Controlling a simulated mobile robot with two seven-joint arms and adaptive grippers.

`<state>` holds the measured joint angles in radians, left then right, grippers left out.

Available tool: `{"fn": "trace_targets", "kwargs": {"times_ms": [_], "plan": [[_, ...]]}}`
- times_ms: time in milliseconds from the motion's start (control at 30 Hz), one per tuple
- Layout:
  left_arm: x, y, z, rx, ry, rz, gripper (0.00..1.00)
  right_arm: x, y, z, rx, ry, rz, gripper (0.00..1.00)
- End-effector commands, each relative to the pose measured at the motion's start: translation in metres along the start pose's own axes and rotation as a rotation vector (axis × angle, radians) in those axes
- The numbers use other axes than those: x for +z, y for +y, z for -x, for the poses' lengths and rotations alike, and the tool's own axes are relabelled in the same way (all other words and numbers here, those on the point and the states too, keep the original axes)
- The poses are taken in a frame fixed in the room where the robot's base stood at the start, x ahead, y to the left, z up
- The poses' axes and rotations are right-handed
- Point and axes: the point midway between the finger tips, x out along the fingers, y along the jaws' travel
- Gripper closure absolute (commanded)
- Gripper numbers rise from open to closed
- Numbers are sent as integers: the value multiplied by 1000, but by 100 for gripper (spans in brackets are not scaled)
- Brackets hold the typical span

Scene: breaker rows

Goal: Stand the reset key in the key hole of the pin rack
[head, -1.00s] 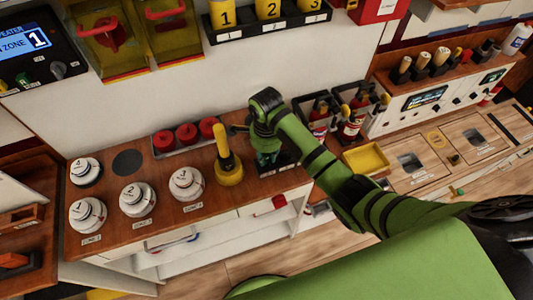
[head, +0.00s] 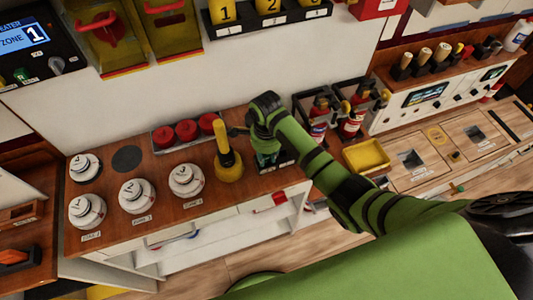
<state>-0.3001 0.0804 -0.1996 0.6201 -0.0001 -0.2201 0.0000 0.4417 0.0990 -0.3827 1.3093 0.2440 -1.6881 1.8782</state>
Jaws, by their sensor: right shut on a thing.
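My right gripper (head: 265,158) points down at the right part of the wooden counter, just right of the yellow plunger-like tool. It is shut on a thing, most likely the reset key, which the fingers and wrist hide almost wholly. A low black rack with small pale labels (head: 286,166), which looks like the pin rack, lies right under and beside the fingers. Its key hole is hidden, and I cannot tell whether the held thing touches the rack. My left gripper is not in view.
The yellow tool (head: 228,165) stands close left of the gripper. A tray of red caps (head: 186,132) lies behind it. Several white detectors (head: 137,197) stand at the left.

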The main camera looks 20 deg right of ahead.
Motion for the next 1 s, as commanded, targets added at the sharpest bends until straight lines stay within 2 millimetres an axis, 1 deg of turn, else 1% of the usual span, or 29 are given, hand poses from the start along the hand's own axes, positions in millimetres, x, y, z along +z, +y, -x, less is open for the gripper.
{"fn": "trace_targets", "kwargs": {"times_ms": [33, 67, 100, 400, 533, 667, 900, 933, 1000], "plan": [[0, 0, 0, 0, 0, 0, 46, 0, 0, 0, 0, 0, 0, 62], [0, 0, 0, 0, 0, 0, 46, 0, 0, 0, 0, 0, 0, 50], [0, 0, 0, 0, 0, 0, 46, 0, 0, 0, 0, 0, 0, 47], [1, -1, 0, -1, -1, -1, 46, 0, 0, 0, 1, 0, 0, 47], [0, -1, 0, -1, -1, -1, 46, 0, 0, 8, -1, -1, 0, 47], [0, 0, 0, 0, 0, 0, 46, 1, -1, 30, -4, -2, 1, 47], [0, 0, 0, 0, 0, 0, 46, 1, -2, 90, -7, -3, 0, 47], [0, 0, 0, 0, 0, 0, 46, 0, -1, 96, -6, -1, 1, 47], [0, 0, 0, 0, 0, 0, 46, -1, -6, 103, -21, 5, 7, 47]]}}
